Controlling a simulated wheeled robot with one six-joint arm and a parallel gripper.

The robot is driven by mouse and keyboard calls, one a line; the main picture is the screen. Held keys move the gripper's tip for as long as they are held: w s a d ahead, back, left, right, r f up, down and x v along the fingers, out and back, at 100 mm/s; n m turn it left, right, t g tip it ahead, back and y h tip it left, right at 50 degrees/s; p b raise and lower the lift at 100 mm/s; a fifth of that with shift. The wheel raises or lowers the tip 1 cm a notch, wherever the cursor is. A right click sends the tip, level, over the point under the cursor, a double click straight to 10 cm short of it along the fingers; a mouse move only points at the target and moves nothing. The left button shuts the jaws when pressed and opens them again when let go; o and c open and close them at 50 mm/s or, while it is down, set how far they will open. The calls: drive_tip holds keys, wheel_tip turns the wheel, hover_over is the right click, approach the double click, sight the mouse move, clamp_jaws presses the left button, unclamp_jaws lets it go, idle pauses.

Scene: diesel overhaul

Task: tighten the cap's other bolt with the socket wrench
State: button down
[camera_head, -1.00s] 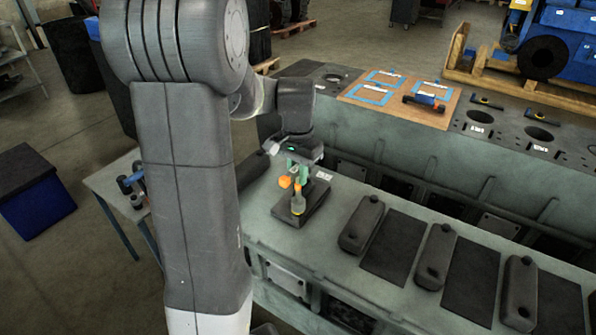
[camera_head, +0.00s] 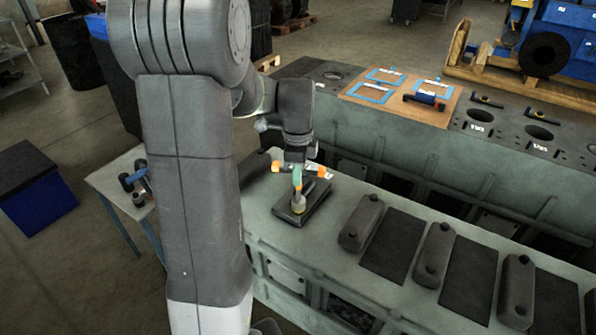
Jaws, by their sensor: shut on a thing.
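My gripper (camera_head: 297,175) points down over the dark pad (camera_head: 318,204) at the left end of the long grey-green bench. It is shut on the socket wrench (camera_head: 297,187), of which small orange parts show at and beside the fingers.
Several dark long covers (camera_head: 362,222) stand in a row to the right, with flat dark pads (camera_head: 398,243) between them. The engine block (camera_head: 430,165) rises behind, with a brown board (camera_head: 443,117) on top. A small side table (camera_head: 110,180) holding dark parts stands at left.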

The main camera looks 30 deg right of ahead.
drive_tip(key=shift+m, duration=1)
